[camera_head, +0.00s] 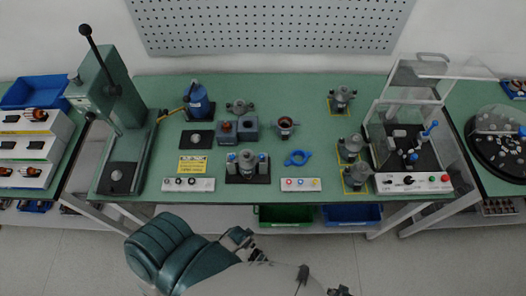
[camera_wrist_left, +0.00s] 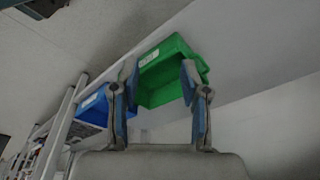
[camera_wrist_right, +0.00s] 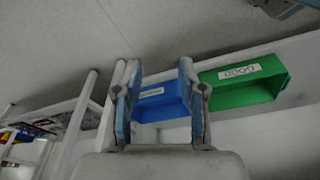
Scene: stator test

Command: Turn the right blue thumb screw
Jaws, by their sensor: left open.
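A grey motor part on a black base plate (camera_head: 247,178) stands at the front middle of the green table in the head view. A small blue thumb screw (camera_head: 262,157) is on its right side and another (camera_head: 231,158) on its left. My left gripper (camera_wrist_left: 158,85) is open and empty in the left wrist view. My right gripper (camera_wrist_right: 158,80) is also open and empty in the right wrist view. Both are in front of the table, away from the screws, and face the bins below it. The wrist views do not show the screws.
White control boxes (camera_head: 188,185) and (camera_head: 300,184) flank the base plate. A green press (camera_head: 115,100) stands at left and a clear-guarded fixture (camera_head: 410,140) at right. Green (camera_head: 283,215) and blue (camera_head: 352,214) bins sit under the table edge.

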